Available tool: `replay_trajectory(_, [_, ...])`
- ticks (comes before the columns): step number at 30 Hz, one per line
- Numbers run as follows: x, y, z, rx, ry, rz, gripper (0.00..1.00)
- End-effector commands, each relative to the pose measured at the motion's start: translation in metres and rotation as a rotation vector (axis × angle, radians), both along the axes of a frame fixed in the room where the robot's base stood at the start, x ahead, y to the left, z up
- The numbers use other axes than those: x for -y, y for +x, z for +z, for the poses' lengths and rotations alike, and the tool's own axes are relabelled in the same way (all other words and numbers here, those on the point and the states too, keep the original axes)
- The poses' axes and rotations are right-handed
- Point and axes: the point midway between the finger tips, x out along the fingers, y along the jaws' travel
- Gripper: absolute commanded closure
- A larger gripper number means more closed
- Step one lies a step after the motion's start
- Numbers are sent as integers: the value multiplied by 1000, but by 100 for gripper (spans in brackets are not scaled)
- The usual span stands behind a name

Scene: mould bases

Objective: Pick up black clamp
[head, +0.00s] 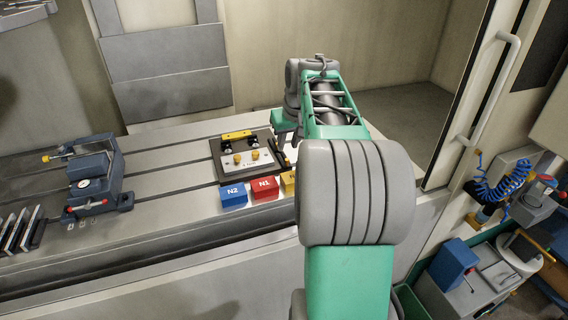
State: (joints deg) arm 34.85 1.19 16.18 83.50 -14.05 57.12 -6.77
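A dark mould base (216,160) lies on the grey slotted table, with a light plate (255,168) on it bearing two yellow knobs. A yellow bar (237,135) with small black parts at its ends lies along the base's back edge. A narrow black piece (281,153) shows at the base's right edge, just below the end of my arm; I cannot tell whether it is the black clamp or part of my gripper. My arm reaches over the table, its green wrist (284,122) above the base's right side. My gripper's fingers cannot be clearly made out.
A blue block N2 (233,194), a red block N1 (264,189) and a partly hidden yellow block (288,183) stand in front of the base. A blue vise-like fixture (95,180) and dark plates (20,231) are at left. The table between is free.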

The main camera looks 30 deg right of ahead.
Motion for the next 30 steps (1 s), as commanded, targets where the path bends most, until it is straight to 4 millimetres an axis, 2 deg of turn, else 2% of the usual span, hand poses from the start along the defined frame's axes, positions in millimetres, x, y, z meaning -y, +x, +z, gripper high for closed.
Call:
replay_trajectory(9, [1,21,-47,-4,1,4,73])
replay_trajectory(12, [2,25,-57,-2,0,5,73])
replay_trajectory(18, [2,25,-59,0,-1,5,73])
replay_trajectory(28, [2,25,-58,0,-1,5,99])
replay_trajectory(30, [2,25,-58,0,-1,5,100])
